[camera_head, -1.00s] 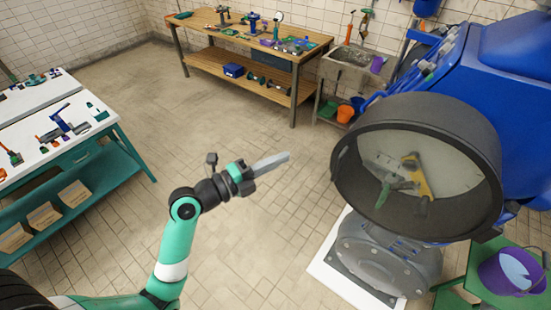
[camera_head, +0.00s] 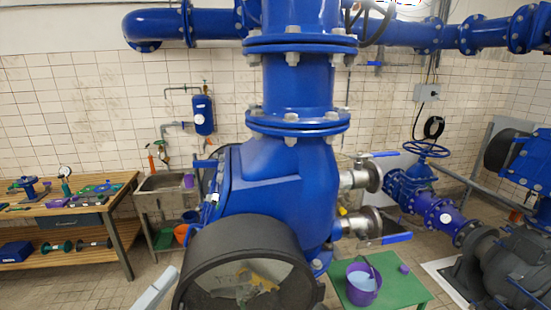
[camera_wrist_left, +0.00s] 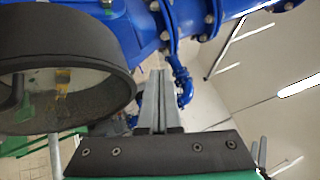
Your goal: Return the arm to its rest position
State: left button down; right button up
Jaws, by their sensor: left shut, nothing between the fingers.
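My left gripper (camera_head: 160,287) shows only as its grey fingers at the bottom edge of the head view, left of the big black-rimmed round opening. The left wrist view shows its two long fingers (camera_wrist_left: 154,75) pressed together, with nothing between them. The rest of my left arm is out of the head view. My right gripper is in neither view.
The blue pump housing (camera_head: 270,190) with its black round rim (camera_head: 203,265) stands close, right of the fingers. A green stand (camera_head: 402,290) holds a purple bucket (camera_head: 362,292). A wooden workbench (camera_head: 118,195) and a sink (camera_head: 160,184) are at left.

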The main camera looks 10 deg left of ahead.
pick_arm(q)
jog(key=s+d+r+n+t+h+p, duration=0.1)
jog(key=d+r, duration=0.2)
jog(key=r, duration=0.5)
jog(key=s+d+r+t+h+p, duration=0.1)
jog(key=d+r, duration=0.3)
jog(key=r, duration=0.4)
jog(key=s+a+r+n+t+y, duration=0.1)
jog(key=s+r+n+t+y, duration=0.1)
jog(key=r+n, duration=0.4)
jog(key=s+a+r+n+t+y+p, duration=0.1)
jog(key=r+n+y, duration=0.4)
jog(key=n, duration=1.1)
notch_tip(320, 180, up, 2)
jog(key=s+a+t, duration=0.1)
jog(key=s+t, duration=0.1)
jog(key=shift+s+a+n+t, duration=0.2)
jog(key=shift+s+n+t, duration=0.1)
jog(key=shift+s, duration=0.1)
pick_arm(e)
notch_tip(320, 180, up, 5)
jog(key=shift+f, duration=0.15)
